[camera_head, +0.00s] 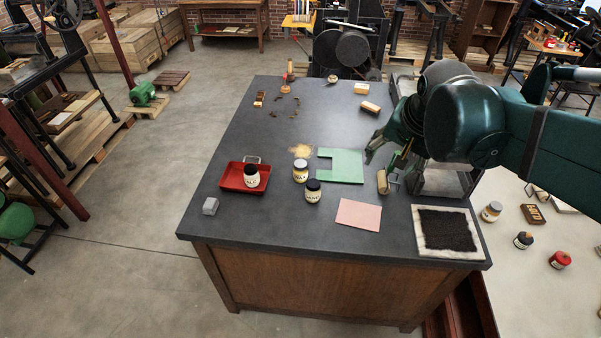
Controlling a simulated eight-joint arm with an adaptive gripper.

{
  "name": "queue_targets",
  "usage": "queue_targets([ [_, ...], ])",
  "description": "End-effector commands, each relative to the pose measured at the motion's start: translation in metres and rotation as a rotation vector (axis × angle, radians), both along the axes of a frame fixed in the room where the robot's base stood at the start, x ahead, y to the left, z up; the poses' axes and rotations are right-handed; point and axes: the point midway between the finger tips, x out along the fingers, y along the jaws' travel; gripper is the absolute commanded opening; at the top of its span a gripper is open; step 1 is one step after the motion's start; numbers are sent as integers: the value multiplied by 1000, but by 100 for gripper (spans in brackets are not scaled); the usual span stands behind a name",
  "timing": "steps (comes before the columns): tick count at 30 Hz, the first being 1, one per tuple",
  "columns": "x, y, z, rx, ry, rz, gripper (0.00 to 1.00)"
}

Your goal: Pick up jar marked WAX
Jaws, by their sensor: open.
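Three small labelled jars stand upright on the dark table (232,215). One dark-lidded jar (251,177) stands in the red tray (233,184). A pale-lidded jar (300,172) stands left of the green mat. Another dark-lidded jar (313,192) stands just in front of it. The labels are too small to read, so I cannot tell which is marked WAX. My gripper (383,158) is open and empty, above the right edge of the green mat, to the right of and apart from all three jars.
The green mat (345,166), a roller (383,183), a pink sheet (359,214) and a dark framed pad (445,230) lie nearby. A grey block (210,206) sits at front left. More jars (491,211) stand on a pale surface at right. The table's left-centre is clear.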

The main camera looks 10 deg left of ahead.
Motion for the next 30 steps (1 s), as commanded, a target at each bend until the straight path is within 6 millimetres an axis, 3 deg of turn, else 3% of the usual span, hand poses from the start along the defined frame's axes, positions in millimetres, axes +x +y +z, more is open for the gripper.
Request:
queue_targets([
  [14,74,43,-19,75,96,-166,54],
  [30,151,99,-63,131,203,-369,54],
])
